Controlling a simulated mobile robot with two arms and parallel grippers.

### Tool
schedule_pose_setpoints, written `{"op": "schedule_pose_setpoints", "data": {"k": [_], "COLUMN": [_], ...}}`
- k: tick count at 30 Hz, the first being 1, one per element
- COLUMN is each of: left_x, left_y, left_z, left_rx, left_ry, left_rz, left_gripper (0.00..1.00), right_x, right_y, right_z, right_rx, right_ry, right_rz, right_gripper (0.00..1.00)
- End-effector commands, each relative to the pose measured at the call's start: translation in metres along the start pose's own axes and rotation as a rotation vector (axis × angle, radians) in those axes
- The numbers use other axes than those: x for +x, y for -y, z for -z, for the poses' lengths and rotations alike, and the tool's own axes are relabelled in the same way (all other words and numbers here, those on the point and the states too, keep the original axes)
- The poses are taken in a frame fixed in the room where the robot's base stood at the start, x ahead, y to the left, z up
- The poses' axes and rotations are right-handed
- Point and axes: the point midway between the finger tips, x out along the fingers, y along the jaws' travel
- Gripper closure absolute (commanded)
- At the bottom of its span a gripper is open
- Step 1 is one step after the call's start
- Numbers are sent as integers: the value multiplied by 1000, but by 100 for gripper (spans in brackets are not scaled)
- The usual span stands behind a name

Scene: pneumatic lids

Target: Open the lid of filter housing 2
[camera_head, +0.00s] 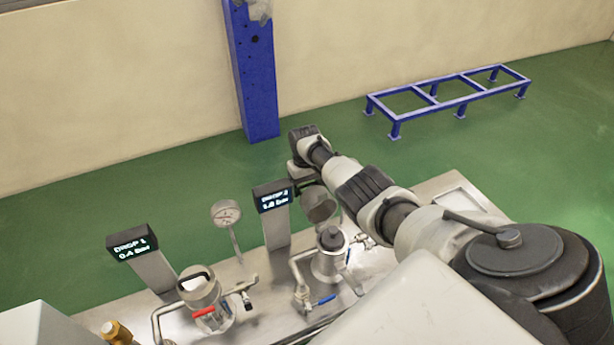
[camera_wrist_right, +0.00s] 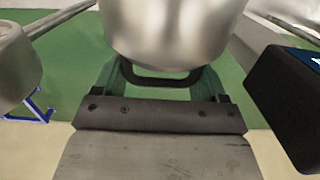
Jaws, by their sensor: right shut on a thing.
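Filter housing 2 (camera_head: 328,268) is a metal cylinder on the bench in the head view, beside the DROP 2 display (camera_head: 273,198). Its lid (camera_head: 320,207) is a round metal cap, raised and tilted above the housing. A dark round insert (camera_head: 331,238) shows at the housing's top. My left gripper is not in view.
Housing 1 (camera_head: 200,290) stands to the left with its lid on and a red lever. The DROP 1 display (camera_head: 133,244) and a pressure gauge (camera_head: 227,214) rise near it. A blue lever (camera_head: 322,300) sits in front of housing 2. Green floor lies behind the bench.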

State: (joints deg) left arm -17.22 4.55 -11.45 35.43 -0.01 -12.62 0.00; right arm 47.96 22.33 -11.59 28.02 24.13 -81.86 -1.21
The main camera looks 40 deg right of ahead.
Motion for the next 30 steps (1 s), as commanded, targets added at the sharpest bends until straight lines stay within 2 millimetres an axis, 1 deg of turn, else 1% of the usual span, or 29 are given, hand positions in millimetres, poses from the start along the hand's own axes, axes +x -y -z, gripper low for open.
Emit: {"op": "schedule_pose_setpoints", "data": {"k": [1,7,8,9,17,20,23,24,30], "left_x": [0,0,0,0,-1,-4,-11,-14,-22], "left_y": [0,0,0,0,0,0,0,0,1], "left_z": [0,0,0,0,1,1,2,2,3], "left_rx": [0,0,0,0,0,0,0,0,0], "left_ry": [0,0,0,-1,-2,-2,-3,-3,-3], "left_rz": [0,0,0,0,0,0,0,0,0], "left_gripper": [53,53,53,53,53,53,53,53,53], "right_x": [0,0,0,0,0,-8,-24,-32,-71], "right_y": [-3,-3,-3,-3,-1,-1,-2,-2,-2], "right_z": [0,-1,-1,-1,0,0,0,0,0], "right_rx": [-1,-1,-1,-1,-1,-1,-1,-1,-1], "right_ry": [1,1,1,1,0,-1,-3,-3,-3], "right_rz": [-6,-7,-7,-7,-4,-3,-3,-3,-4], "right_gripper": [70,70,24,19,19,19,19,19,19]}}
